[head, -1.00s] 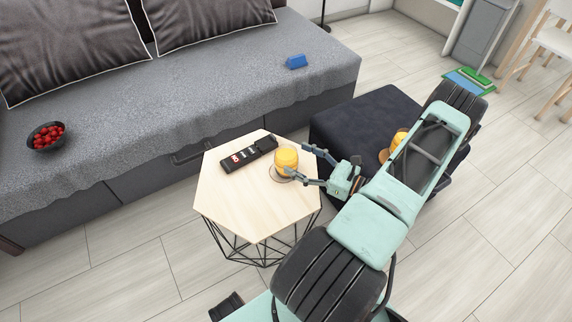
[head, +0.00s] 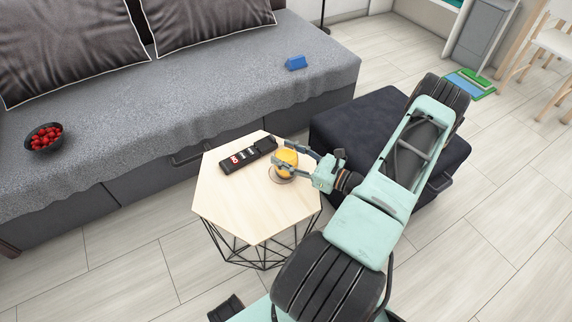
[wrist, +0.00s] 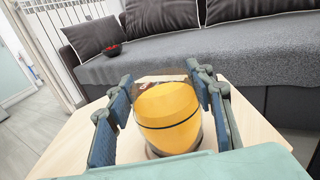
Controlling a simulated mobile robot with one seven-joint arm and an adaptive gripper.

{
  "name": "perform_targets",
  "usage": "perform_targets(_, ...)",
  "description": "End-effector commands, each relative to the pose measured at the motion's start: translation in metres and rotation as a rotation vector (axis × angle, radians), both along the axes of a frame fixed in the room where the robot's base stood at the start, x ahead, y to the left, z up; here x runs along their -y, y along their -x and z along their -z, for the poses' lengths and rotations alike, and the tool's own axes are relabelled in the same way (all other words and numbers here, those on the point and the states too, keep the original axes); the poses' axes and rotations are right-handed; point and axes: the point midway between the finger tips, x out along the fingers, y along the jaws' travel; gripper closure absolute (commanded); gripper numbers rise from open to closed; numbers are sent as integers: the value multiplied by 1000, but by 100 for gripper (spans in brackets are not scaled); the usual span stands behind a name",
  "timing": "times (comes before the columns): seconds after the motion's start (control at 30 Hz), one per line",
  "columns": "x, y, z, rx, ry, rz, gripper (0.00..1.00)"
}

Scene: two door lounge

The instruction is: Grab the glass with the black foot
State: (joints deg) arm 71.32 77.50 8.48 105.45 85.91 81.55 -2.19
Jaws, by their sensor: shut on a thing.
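The glass (head: 288,156), with a yellow-orange filling, is at the right side of the light wooden hexagonal table (head: 232,207). My gripper (head: 284,161) is shut on it, one finger on each side. In the wrist view the glass (wrist: 168,105) stands between the two dark finger pads, its clear rim above the filling. Its lower part shows as a dim round base; the colour of its foot is hard to make out. I cannot tell whether it still touches the tabletop.
A black device with red and white labels (head: 248,154) lies close left of the glass. A dark ottoman (head: 365,125) stands right of the table, partly behind my arm.

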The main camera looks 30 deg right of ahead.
Motion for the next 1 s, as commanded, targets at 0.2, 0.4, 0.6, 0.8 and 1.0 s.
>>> perform_targets(0.2, 0, 0, 0, -1, 0, 0, 95)
perform_targets(0.4, 0, 0, 0, 0, 0, 0, 95)
perform_targets(0.6, 1, 0, -10, 2, 1, 0, 95)
perform_targets(0.8, 1, 2, -39, 0, 1, 2, 95)
perform_targets(1.0, 0, 34, -76, -1, 0, 3, 95)
